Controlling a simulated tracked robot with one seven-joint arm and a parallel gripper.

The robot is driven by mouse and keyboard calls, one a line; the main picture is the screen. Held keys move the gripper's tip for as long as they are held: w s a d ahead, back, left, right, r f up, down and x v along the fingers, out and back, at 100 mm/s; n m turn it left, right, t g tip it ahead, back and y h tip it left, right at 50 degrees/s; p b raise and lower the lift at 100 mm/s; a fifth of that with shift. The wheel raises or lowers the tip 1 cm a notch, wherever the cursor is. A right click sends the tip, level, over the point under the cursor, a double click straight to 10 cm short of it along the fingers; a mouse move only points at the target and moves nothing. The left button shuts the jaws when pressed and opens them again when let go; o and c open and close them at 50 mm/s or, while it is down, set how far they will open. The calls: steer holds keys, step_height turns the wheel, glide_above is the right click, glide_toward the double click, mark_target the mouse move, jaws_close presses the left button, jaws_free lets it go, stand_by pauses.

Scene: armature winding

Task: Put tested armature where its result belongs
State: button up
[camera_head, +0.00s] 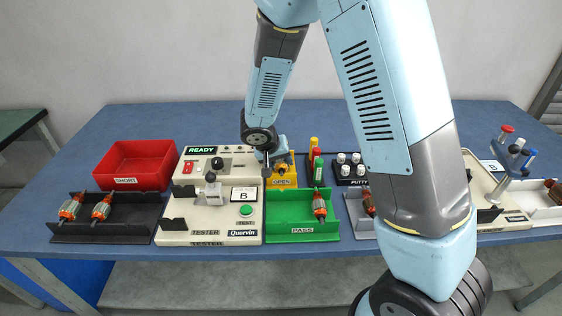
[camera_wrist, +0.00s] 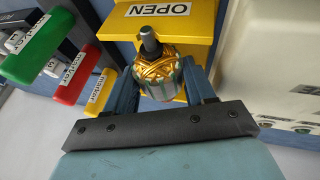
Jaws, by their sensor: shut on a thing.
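My gripper (camera_head: 270,158) is shut on an armature, held over or in the yellow OPEN bin (camera_head: 283,183); the arm partly hides both. In the wrist view, the armature (camera_wrist: 158,76) has copper windings and a dark shaft and sits between the two fingers of my gripper (camera_wrist: 162,82). The OPEN bin (camera_wrist: 195,28) lies behind it; I cannot tell whether they touch. The red SHORT bin (camera_head: 133,160) looks empty. The green PASS tray (camera_head: 290,228) holds one armature (camera_head: 320,207). The tester (camera_head: 207,222) reads READY and its cradle looks empty.
A black rack (camera_head: 110,236) at the left holds two armatures. My arm hides part of the right side. The table behind the bins is clear.

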steer(key=o, duration=1.5)
steer(key=shift+o, duration=0.2)
steer(key=v, duration=1.3)
steer(key=shift+s+a+r, duration=0.15)
steer(key=shift+a+r, duration=0.05)
steer(key=shift+r, duration=0.05)
steer(key=s+d+r+m+y, duration=0.1)
steer(key=s+d+r, duration=0.2)
steer(key=d+r, duration=0.4)
steer(key=s+d+r, duration=0.4)
steer(key=d+r, duration=0.2)
steer(key=d, duration=0.3)
steer(key=s+d+r+y, duration=0.1)
steer(key=s+d+r, duration=0.2)
steer(key=s, duration=0.3)
steer(key=s+d+r+t+y, duration=0.1)
steer(key=s+d+r, duration=0.1)
steer(key=s+d, duration=0.2)
steer(key=s, duration=0.3)
steer(key=shift+s+d+r+n, duration=0.2)
steer(key=shift+r+n, duration=0.1)
steer(key=shift+r, duration=0.1)
